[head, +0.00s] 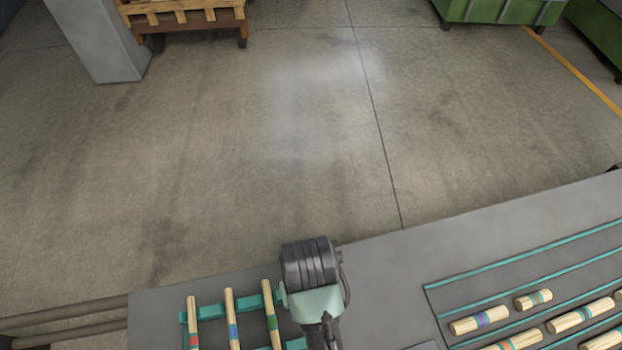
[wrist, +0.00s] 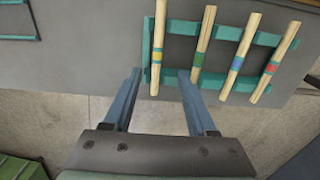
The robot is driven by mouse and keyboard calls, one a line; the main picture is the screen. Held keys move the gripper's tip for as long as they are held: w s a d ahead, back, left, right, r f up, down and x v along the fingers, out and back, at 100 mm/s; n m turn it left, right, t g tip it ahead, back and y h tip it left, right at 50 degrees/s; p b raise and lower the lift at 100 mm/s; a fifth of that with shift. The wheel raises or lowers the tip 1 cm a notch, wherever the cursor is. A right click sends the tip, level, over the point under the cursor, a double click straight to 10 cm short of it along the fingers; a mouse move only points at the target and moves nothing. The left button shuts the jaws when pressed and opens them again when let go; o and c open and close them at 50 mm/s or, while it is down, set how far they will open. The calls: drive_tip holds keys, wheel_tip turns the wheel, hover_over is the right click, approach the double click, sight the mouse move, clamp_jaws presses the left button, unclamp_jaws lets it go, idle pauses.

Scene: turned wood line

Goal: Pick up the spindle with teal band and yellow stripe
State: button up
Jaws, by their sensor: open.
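The spindle with teal band and yellow stripe (wrist: 157,45) is pale wood and lies at the left end of a teal rack (wrist: 222,32) in the wrist view. My gripper (wrist: 158,74) is open, with one finger on each side of this spindle's near end in the picture. Nothing is visibly gripped, and I cannot tell the height gap between fingers and spindle. In the head view my arm covers the spindle and the fingertips are out of sight.
Beside it on the rack lie spindles with a green band (wrist: 203,45), a blue band (wrist: 238,62) and a red band (wrist: 271,67). The rack stands near the edge of a grey table (head: 385,270). Several banded wood pieces lie in teal-lined lanes (head: 530,262) at the right.

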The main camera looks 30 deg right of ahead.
wheel_tip(320, 180, down, 4)
drive_tip(key=shift+f+p, duration=0.25)
drive_tip(key=shift+p, duration=0.1)
drive_tip(key=shift+w+d+f+p, duration=0.15)
drive_tip(key=shift+f+p, duration=0.1)
drive_tip(key=shift+f, duration=1.25)
drive_tip(key=shift+w+d+f+p, duration=0.1)
drive_tip(key=shift+f+p, duration=0.15)
drive_tip(key=shift+f, duration=1.2)
drive_tip(key=shift+s, duration=0.1)
clamp_jaws()
